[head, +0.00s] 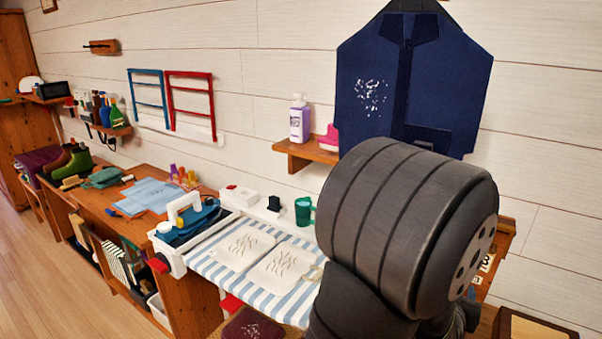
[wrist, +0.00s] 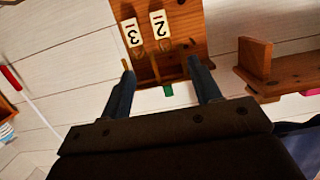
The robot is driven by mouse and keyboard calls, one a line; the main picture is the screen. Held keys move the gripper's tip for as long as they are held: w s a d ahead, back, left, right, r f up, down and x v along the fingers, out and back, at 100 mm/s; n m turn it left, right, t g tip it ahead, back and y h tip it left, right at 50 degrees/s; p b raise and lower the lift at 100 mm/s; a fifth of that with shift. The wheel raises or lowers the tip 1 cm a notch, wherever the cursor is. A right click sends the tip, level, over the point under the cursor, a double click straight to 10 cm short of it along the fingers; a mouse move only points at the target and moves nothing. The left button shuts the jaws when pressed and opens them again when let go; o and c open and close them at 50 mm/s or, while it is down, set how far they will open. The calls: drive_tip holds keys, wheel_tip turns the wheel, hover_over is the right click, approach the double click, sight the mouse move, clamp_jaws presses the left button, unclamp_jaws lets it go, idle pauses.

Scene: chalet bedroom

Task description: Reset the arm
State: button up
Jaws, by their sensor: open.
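My gripper (wrist: 162,62) is in the wrist view, its two fingers apart. It faces a wooden board (wrist: 181,45) on the white plank wall, which bears number tags 3 (wrist: 131,33) and 2 (wrist: 160,27). Pegs and a small green piece (wrist: 168,91) show between the fingers. I see nothing gripped, but cannot tell whether the fingers touch the pegs. In the head view my own dark arm covers the right middle, and the gripper is hidden behind it or out of frame.
A navy garment (head: 455,75) hangs behind my arm. A wall shelf (head: 297,152) holds a purple bottle (head: 299,120). Floor is clear at lower left.

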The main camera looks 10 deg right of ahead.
drive_tip(key=x, duration=1.7)
drive_tip(key=shift+w+d+r, duration=0.1)
